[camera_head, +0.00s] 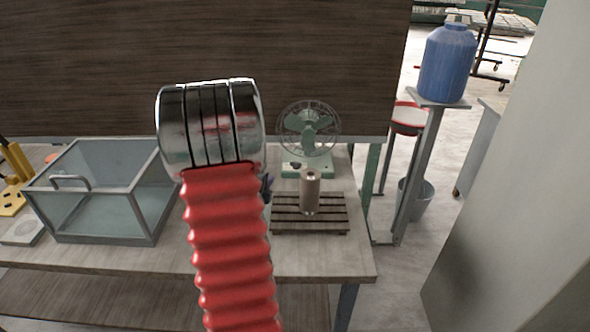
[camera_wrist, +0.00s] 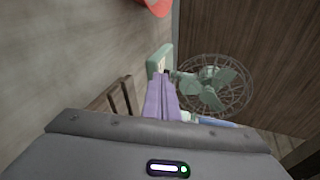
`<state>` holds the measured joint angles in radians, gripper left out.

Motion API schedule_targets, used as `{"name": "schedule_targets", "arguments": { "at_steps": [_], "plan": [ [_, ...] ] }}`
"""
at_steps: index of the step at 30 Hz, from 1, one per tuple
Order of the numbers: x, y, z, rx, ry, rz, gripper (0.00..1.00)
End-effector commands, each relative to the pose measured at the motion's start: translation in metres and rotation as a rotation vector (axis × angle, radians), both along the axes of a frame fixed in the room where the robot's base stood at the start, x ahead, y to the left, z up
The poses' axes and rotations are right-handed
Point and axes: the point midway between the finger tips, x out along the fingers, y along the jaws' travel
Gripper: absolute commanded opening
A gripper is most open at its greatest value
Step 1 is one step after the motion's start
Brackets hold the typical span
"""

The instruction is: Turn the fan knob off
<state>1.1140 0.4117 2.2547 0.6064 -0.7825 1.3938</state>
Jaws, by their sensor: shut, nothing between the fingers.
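A pale green desk fan (camera_head: 309,128) with a wire cage stands at the back of the table, on a green base (camera_head: 290,167). A small dark spot on the base looks like the knob (camera_head: 296,165). In the wrist view the fan (camera_wrist: 213,86) lies sideways, its base (camera_wrist: 158,62) just beyond my purple fingers (camera_wrist: 161,98). The fingers are together with nothing held, and point toward the base. Whether they touch the knob I cannot tell. In the head view my gripper is mostly hidden behind my red arm; only a dark bit shows left of the fan base.
A glass-sided bin (camera_head: 150,208) stands left. A blue jug (camera_head: 447,62) is on a stand off the table to the right.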

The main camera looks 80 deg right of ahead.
Motion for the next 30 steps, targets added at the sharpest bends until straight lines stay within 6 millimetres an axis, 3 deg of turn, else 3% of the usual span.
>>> {"name": "schedule_targets", "arguments": {
  "at_steps": [3, 7, 20, 30],
  "plan": [
    [-0.026, 0.005, -0.001, -0.040, 0.065, -0.071, 0.00],
    [-0.039, 0.008, -0.001, -0.061, 0.103, -0.108, 0.00],
    [-0.040, 0.006, -0.001, -0.062, 0.106, -0.111, 0.00],
    [-0.044, -0.029, -0.012, -0.063, 0.105, -0.110, 0.00]
  ]
}}
